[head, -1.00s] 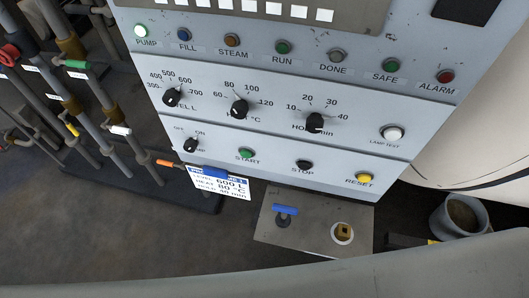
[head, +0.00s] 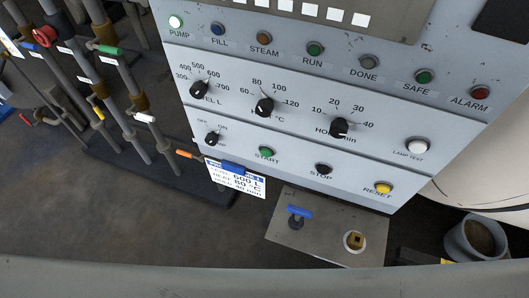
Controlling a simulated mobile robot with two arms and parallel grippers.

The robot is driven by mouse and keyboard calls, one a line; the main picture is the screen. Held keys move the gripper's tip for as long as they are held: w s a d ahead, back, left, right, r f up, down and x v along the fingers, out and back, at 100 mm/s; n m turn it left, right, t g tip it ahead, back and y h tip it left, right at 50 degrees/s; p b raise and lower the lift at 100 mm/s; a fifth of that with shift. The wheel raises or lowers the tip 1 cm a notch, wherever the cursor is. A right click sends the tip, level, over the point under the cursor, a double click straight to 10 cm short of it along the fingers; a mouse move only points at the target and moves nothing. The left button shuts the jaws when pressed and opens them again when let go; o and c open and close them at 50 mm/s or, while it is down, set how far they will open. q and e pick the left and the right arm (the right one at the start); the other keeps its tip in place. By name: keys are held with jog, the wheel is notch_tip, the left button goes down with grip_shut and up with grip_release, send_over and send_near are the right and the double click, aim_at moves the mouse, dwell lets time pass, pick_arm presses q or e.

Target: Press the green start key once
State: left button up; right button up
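The green start key (head: 266,152) is a small round button on the lower part of the pale control panel (head: 290,178), above the label START. Nothing covers it and nothing touches it. The black stop key (head: 323,169) and the yellow reset key (head: 384,188) sit to its right in the same row. The black pump switch (head: 212,138) is to its left. Neither of my grippers shows in the head view.
A metal plate (head: 330,238) with a blue-handled valve (head: 297,213) lies below the panel. A grey bucket (head: 476,238) stands at the lower right. Pipes with coloured handles (head: 107,50) stand at the left. A pale curved edge (head: 200,277) crosses the bottom.

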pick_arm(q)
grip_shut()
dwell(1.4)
